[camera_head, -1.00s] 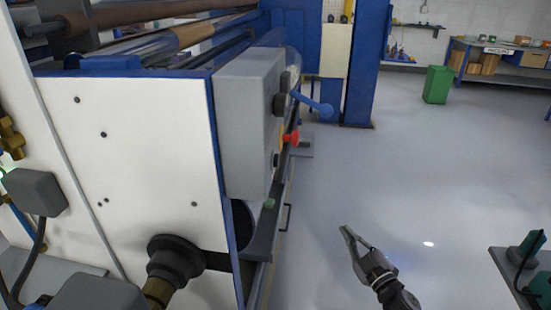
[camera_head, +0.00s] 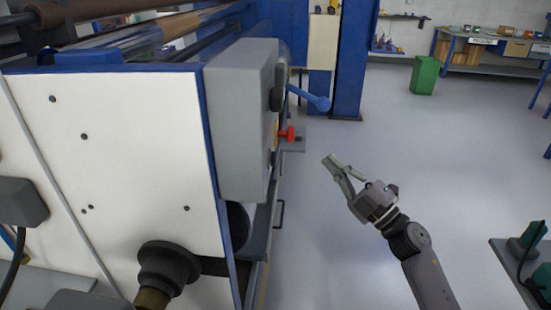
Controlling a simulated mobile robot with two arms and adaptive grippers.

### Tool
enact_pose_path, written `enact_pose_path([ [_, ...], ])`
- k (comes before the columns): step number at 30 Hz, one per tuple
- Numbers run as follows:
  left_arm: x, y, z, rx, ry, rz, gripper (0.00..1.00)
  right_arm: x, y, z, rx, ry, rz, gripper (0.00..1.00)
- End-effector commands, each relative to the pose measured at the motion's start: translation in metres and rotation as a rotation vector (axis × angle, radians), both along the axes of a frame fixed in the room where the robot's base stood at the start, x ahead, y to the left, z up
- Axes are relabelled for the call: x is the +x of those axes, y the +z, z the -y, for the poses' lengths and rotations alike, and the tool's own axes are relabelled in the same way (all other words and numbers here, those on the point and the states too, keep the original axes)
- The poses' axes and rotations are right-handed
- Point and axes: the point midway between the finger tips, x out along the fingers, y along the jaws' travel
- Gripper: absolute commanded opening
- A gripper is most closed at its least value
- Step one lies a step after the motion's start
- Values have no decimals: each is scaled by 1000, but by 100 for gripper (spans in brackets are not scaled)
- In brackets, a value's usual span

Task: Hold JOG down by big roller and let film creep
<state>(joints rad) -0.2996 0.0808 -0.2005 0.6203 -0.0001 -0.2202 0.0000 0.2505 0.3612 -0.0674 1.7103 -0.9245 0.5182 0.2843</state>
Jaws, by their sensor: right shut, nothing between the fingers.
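The film machine has a grey control box (camera_head: 240,120) on its right side. The box's control face is turned edge-on, so no JOG button can be made out. Rollers with clear film (camera_head: 135,42) run across the top left; which one is the big roller, I cannot tell. My right gripper (camera_head: 330,163) is shut and empty, held over the floor to the right of the box and apart from it. My left gripper is not in view.
The machine's white side panel (camera_head: 120,150) fills the left, with a dark round fitting (camera_head: 168,266) low on it. A blue post (camera_head: 350,60) stands behind. A green bin (camera_head: 425,75) and a workbench (camera_head: 490,55) are far right. Grey floor (camera_head: 440,150) between is open.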

Motion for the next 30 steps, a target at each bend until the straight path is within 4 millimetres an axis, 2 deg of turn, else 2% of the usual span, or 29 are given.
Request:
enact_pose_path([
  [7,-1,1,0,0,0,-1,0,3,0,-14,2,1,-2,0],
  [21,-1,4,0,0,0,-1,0,15,0,-74,2,0,-2,0],
  [30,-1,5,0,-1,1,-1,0,18,0,-86,1,0,-1,0],
])
